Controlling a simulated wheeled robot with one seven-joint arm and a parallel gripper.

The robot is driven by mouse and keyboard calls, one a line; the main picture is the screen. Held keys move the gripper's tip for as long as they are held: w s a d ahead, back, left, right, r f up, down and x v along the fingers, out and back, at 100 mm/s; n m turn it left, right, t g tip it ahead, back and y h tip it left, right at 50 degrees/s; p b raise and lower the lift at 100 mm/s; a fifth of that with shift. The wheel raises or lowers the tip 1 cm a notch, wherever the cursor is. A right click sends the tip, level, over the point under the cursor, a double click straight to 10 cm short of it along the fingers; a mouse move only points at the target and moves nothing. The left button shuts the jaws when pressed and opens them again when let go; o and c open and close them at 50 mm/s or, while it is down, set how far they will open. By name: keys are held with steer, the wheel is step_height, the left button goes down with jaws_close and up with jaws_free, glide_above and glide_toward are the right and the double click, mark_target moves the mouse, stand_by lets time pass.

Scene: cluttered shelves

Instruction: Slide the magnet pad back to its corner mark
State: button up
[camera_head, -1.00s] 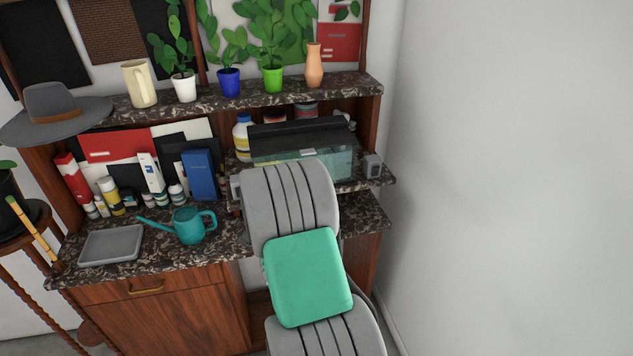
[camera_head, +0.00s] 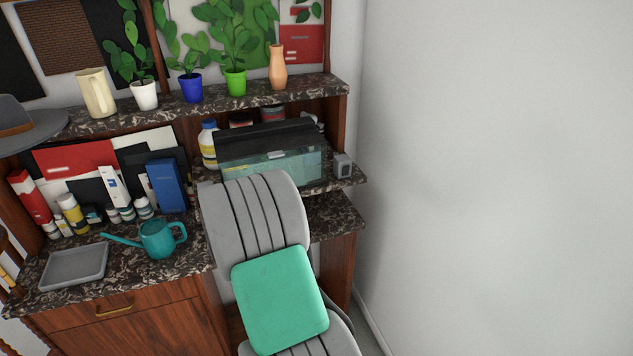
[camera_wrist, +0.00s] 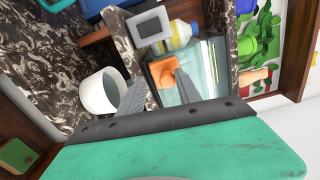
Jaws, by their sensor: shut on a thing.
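The small orange block between my fingers in the wrist view, which I take to be the magnet pad (camera_wrist: 165,72), lies against the front of a glass tank (camera_wrist: 208,66). My gripper (camera_wrist: 160,76) is shut on it, with one grey finger on each side. The tank (camera_head: 285,167) also shows in the head view, with a dark lid, on the middle shelf. There my own arm hides the gripper and the pad. I cannot make out a corner mark for certain.
A white cup (camera_wrist: 100,92) sits below. A watering can (camera_head: 160,238) and tray (camera_head: 75,267) are on the counter.

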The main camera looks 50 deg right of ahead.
steer(key=o, duration=0.3)
steer(key=shift+r, duration=0.1)
steer(key=b+v, duration=0.4)
steer(key=v, duration=0.2)
steer(key=shift+s+a, duration=0.25)
steer(key=shift+s, duration=0.05)
steer(key=shift+r, duration=0.1)
